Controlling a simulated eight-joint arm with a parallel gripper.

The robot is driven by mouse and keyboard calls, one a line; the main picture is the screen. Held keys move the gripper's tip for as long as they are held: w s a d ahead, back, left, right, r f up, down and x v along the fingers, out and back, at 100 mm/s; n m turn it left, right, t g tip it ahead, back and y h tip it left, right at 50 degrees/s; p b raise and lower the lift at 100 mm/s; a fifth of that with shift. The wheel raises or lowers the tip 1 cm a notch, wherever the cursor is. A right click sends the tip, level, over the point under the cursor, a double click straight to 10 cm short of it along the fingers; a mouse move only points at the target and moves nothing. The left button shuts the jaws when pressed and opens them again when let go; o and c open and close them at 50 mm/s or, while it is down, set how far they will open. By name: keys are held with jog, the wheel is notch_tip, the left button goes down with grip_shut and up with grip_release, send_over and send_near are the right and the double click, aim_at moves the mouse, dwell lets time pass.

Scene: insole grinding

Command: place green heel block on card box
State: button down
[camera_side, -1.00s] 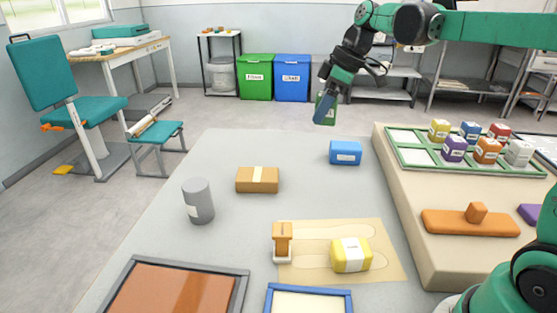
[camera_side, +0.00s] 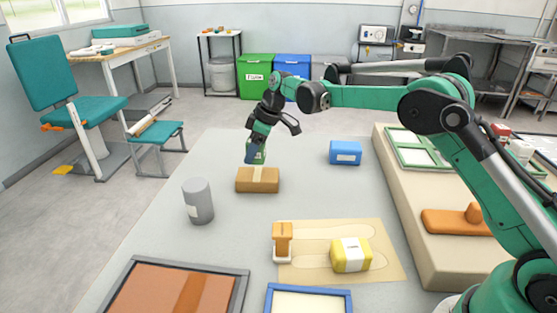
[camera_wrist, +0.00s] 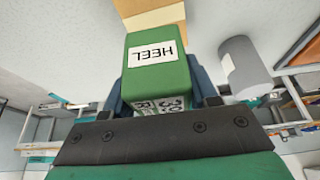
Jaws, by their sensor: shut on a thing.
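The green heel block (camera_wrist: 158,80) fills the middle of the wrist view, with a white label reading HEEL. My gripper (camera_side: 254,155) is shut on it, with a blue finger on each side in the wrist view. In the side view the green block (camera_side: 260,156) is partly hidden by the near finger. The brown card box (camera_side: 258,182) with a pale tape strip lies on the grey table, directly below the block. The card box (camera_wrist: 153,15) also shows just beyond the block in the wrist view. Whether block and box touch, I cannot tell.
A grey cylinder (camera_side: 198,201) stands left of and nearer than the card box. A blue box (camera_side: 345,152) lies to its right. A yellow block (camera_side: 351,254) and an orange stamp-like tool (camera_side: 282,242) sit nearer. The table's left rear is clear.

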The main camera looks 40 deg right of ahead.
aim_at(254, 162)
jog(key=shift+f, duration=1.8)
jog(key=shift+c, duration=1.2)
grip_release()
jog(key=shift+f, duration=0.15)
jog(key=v, duration=1.2)
jog(key=s+a+r+m+t+h, duration=0.1)
jog(key=s+r+m, duration=0.1)
jog(key=s, duration=0.4)
jog(key=s+a+r+m+t+h, duration=0.1)
jog(key=s+r+m, duration=0.15)
jog(key=s, duration=0.35)
jog(key=s+f+m+t+h, duration=0.1)
jog(key=s+f+m, duration=0.3)
jog(key=s, duration=0.5)
jog(key=shift+s+f+t, duration=0.35)
jog(key=shift+f+t, duration=0.15)
jog(key=shift+f, duration=0.4)
